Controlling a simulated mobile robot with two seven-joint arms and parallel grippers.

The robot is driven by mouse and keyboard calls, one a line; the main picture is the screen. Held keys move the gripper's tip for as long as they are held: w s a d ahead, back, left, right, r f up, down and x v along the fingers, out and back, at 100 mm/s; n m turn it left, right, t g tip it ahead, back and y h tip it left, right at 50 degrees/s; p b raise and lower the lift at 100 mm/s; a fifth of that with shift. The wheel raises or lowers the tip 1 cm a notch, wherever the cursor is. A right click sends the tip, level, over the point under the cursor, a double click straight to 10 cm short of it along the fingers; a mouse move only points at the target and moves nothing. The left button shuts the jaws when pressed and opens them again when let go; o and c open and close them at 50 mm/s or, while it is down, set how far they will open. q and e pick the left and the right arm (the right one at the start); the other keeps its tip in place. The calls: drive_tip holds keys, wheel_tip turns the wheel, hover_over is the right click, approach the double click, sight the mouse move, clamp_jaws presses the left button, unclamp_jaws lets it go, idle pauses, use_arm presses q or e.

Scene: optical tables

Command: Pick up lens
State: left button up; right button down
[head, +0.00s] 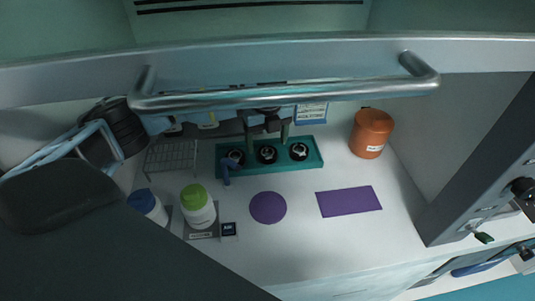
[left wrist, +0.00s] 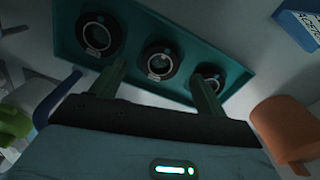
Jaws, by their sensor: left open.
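Three lenses in black ring mounts sit in a teal tray (head: 317,160): a left lens (head: 236,156), a middle lens (head: 267,154) and a right lens (head: 299,151). My left gripper (head: 267,138) is open and empty, just behind the middle lens in the head view. In the left wrist view, the middle lens (left wrist: 160,62) shows beyond the gap between my two fingers (left wrist: 158,88). The left lens (left wrist: 98,33) and right lens (left wrist: 210,78) lie to either side; a finger partly covers the right one. Contact is not visible. My right gripper is not in view.
A metal bar handle (head: 290,95) crosses above my arm. A blue piece (head: 229,168) stands at the tray's left front. An orange jar (head: 371,133), green-capped bottle (head: 198,208) and wire rack (head: 171,158) stand around. Purple mats (head: 348,201) lie on the open white surface.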

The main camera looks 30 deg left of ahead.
sight(268, 152)
use_arm(q)
drive_tip(key=shift+f, duration=1.6)
drive_tip(key=c, duration=1.1)
drive_tip(key=shift+r, duration=0.5)
drive_tip(key=r, duration=0.1)
drive_tip(key=d+r, duration=0.1)
drive_tip(key=shift+s+r, duration=0.2)
drive_tip(key=shift+r, duration=0.1)
drive_tip(key=s+d, duration=0.1)
drive_tip(key=d, duration=0.3)
drive_tip(key=s+d+r, duration=0.1)
drive_tip(key=s+d, duration=0.1)
drive_tip(key=d, duration=0.3)
drive_tip(key=s+d, duration=0.2)
drive_tip(key=d, duration=0.3)
drive_tip(key=shift+s+r, duration=0.2)
drive_tip(key=shift+s, duration=0.05)
